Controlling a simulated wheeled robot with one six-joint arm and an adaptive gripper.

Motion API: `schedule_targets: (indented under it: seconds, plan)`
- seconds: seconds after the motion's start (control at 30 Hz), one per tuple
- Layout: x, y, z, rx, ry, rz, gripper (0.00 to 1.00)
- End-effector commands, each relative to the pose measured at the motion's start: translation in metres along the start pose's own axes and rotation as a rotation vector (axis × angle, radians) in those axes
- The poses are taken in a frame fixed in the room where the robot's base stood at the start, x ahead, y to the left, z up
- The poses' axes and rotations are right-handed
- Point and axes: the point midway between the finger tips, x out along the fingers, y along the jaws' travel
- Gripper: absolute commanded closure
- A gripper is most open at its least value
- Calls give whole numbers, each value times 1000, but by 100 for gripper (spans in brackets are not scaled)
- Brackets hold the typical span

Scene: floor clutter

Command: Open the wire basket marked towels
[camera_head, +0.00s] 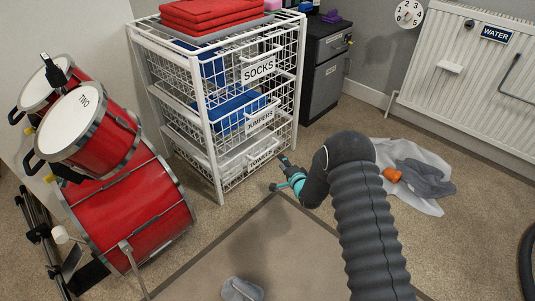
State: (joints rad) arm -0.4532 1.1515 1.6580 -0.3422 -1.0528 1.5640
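The wire basket marked towels (240,167) is the bottom one in the white wire rack (218,172). Its white label (262,158) faces the room, and the basket looks pushed in. My gripper (278,173) is low, just right of the basket's front near the label. Its two dark-tipped teal fingers are spread apart with nothing seen between them. I cannot tell whether a finger touches the basket.
Socks (258,69) and jumpers (260,120) baskets sit above. Red drums (130,215) stand at left. A grey cloth (242,289) lies on the rug in front. A pale sheet (432,158) with an orange item (392,175) lies at right. Carpet before the basket looks clear.

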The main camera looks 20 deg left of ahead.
Motion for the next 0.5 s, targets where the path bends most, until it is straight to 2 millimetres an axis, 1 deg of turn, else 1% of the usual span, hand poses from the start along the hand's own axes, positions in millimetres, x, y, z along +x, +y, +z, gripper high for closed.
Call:
schedule_targets:
  seconds: [0.03, 0.1, 0.27, 0.37, 0.5]
  plan:
    - [2, 10, 6, 15, -9, -7, 63]
    - [3, 14, 11, 30, -17, -18, 63]
    - [13, 18, 14, 40, -22, -27, 63]
    - [26, 18, 15, 39, -22, -27, 63]
    - [49, 17, 16, 38, -23, -27, 63]
